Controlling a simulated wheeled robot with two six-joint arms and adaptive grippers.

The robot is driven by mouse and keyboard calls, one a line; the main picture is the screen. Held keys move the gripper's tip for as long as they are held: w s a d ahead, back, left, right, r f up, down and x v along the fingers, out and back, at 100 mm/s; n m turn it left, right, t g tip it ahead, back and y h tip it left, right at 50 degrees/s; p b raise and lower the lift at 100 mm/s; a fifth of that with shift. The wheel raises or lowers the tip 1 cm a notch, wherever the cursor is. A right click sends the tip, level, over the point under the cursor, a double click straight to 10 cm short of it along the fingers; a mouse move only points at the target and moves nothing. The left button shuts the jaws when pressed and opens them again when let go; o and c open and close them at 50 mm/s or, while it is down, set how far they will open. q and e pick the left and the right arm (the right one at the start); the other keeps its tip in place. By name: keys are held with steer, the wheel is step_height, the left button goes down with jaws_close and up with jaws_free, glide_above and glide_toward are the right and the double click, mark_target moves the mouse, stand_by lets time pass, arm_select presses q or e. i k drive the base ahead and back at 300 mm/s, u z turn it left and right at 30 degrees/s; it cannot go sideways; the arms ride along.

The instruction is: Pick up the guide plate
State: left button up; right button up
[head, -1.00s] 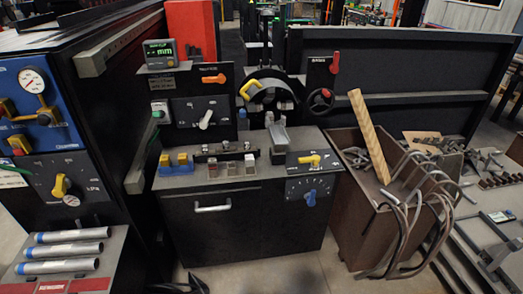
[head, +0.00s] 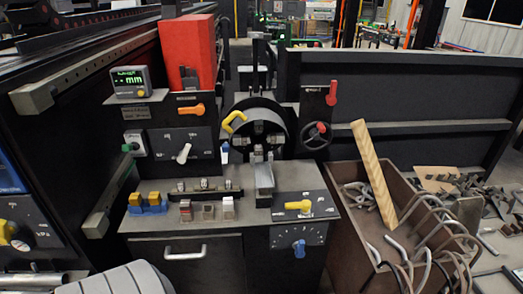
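No part is clearly recognisable as the guide plate. A grey metal channel-shaped piece (head: 264,178) stands upright on the cabinet top (head: 160,222), in front of the round black chuck (head: 262,128). Small blocks in red, brown and white (head: 207,211) sit in a row to its left. A blue holder with yellow blocks (head: 147,203) is at the left of the top. Neither of my grippers shows in the head view. A grey ribbed rounded shape, probably part of my arm, shows at the bottom left edge.
A brown bin (head: 348,225) with bent grey tubes and a wooden plank (head: 373,175) stands right of the cabinet. Lever panels, a handwheel (head: 317,136) and a green display (head: 130,81) rise behind the top. Metal scraps (head: 470,185) lie at far right.

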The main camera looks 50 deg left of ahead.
mark_target(228, 184)
steer(key=u, duration=0.4)
steer(key=i, duration=0.9)
steer(key=u, duration=0.75)
